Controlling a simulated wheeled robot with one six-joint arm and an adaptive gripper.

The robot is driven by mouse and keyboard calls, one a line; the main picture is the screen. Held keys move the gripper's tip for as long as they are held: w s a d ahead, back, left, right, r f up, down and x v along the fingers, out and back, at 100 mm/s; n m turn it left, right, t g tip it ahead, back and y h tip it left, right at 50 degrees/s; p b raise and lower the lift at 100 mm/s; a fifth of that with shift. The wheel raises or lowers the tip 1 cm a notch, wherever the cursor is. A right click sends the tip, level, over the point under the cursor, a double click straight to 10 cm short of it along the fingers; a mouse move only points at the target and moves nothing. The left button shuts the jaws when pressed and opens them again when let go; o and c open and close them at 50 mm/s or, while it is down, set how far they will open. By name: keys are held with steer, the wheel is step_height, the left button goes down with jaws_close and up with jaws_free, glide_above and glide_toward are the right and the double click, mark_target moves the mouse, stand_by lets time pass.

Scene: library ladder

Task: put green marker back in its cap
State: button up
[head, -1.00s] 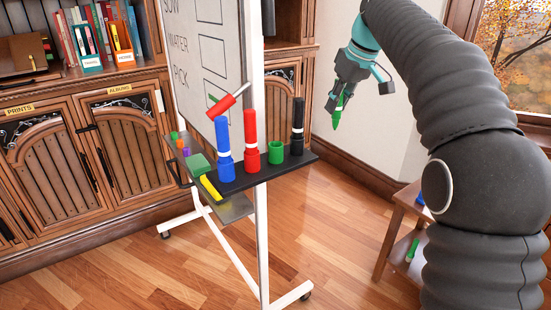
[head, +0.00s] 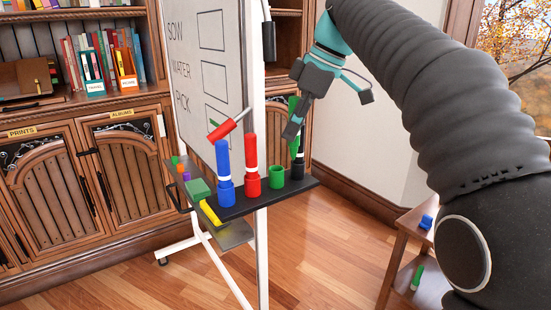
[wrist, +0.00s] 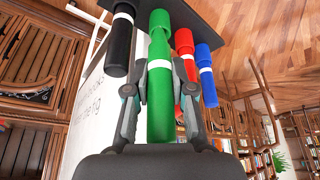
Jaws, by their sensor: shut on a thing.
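My gripper (head: 292,132) is shut on the green marker (head: 295,112), which has a white band and points down. In the wrist view the green marker (wrist: 160,115) lies between both fingers of my gripper (wrist: 159,92). The open green cap (head: 277,177) stands upright on the black tray (head: 240,207) at the board's foot. In the head view the marker is above and right of the cap, overlapping the black marker (head: 298,170). In the wrist view a green end (wrist: 160,20) lines up beyond the marker; I cannot tell whether they touch.
A red marker (head: 252,155) and a blue marker (head: 223,165) stand left of the cap. A tilted red piece (head: 228,124) is by the whiteboard (head: 207,70). A green block (head: 198,189) and yellow piece (head: 209,212) lie at the tray's left. A side table (head: 402,225) is right.

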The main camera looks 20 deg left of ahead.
mark_target(268, 169)
steer(key=shift+a+b+x, duration=0.25)
steer(key=shift+b+x, duration=0.15)
steer(key=shift+x, duration=1.4)
steer(key=shift+a+b+x, duration=0.2)
steer(key=shift+b+x, duration=0.15)
steer(key=shift+x, duration=1.45)
steer(key=shift+r, duration=0.1)
steer(key=o, duration=0.6)
steer(key=p+v, duration=0.3)
steer(key=v, duration=0.8)
steer(key=shift+r, duration=0.15)
steer(key=shift+d+r, duration=0.2)
steer(key=shift+r, duration=0.25)
